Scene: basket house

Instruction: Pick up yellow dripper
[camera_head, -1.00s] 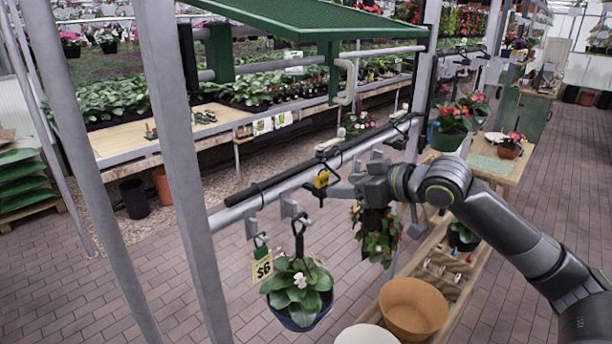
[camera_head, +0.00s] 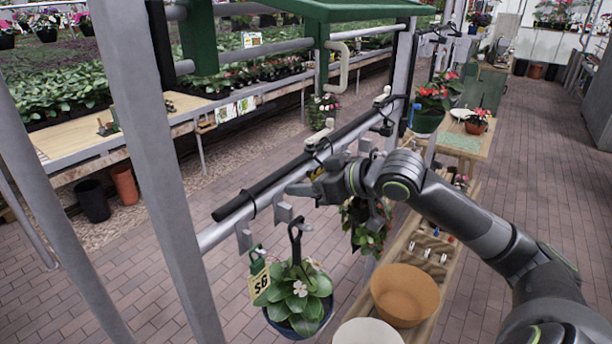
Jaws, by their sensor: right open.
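The yellow dripper (camera_head: 317,174) hangs by the black pipe and the grey rail in the camera head view. Only a small yellow part of it shows; the rest is hidden by my right gripper. My right gripper (camera_head: 308,184) is open at the dripper, with a finger reaching left just below the rail. I cannot tell whether the fingers touch the dripper. My left gripper is not in view.
A potted plant (camera_head: 298,293) with a $6 tag (camera_head: 260,281) hangs left of the gripper. Another hanging plant (camera_head: 368,228) is just below my right arm. A grey post (camera_head: 160,170) rises at left.

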